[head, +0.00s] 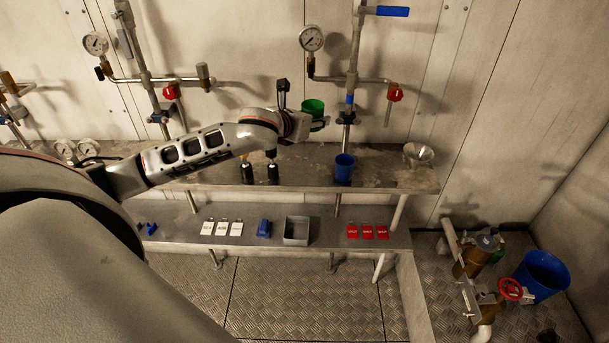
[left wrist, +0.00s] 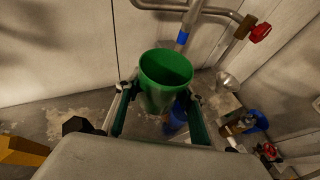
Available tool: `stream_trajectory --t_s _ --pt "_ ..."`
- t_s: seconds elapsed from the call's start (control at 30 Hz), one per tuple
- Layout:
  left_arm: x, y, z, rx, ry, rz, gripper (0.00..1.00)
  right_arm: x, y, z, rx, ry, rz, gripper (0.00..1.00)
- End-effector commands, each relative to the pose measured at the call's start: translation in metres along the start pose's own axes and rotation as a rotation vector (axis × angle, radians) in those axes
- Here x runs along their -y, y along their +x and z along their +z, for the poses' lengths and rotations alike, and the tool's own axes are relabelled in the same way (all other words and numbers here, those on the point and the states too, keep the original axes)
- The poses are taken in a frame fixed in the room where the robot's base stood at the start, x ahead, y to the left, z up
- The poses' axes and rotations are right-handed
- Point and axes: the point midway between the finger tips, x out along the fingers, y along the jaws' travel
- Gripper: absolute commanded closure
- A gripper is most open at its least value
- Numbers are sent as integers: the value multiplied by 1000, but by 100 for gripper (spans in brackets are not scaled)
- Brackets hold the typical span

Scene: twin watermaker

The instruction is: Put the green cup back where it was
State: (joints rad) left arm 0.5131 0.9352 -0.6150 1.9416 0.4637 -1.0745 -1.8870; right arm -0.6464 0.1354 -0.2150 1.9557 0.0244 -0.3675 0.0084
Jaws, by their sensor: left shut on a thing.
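The green cup (head: 313,107) is held upright in my left gripper (head: 318,121), above the upper shelf and in front of the pipes on the wall. In the left wrist view the green cup (left wrist: 165,75) sits between the two fingers of my left gripper (left wrist: 158,112), which are shut on it. Its open top faces the camera and it looks empty. My right gripper is not in view.
A blue cup (head: 345,168) and a metal funnel (head: 418,154) stand on the upper shelf (head: 385,178). Two dark bottles stand left of the cup. The lower shelf (head: 330,238) holds white tags, a grey bin (head: 297,230) and red tags (head: 367,232). A blue bucket (head: 543,274) stands right.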

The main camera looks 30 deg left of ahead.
Motion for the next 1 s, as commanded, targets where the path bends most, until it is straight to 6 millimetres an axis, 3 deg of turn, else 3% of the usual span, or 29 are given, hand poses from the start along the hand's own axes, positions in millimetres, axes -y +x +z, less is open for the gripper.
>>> stream_trajectory --t_s 0.03,0.13,0.27,0.73,1.0 --pt "-13 2 6 2 1 10 85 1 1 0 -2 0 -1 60" --pt "-26 3 13 1 -5 16 85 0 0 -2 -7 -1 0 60" --pt "-30 8 3 -4 -10 18 85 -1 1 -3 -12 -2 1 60" --pt "-29 51 -102 -7 -11 18 85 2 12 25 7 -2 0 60" --pt "-30 63 -129 -2 -8 19 85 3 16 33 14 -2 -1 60"
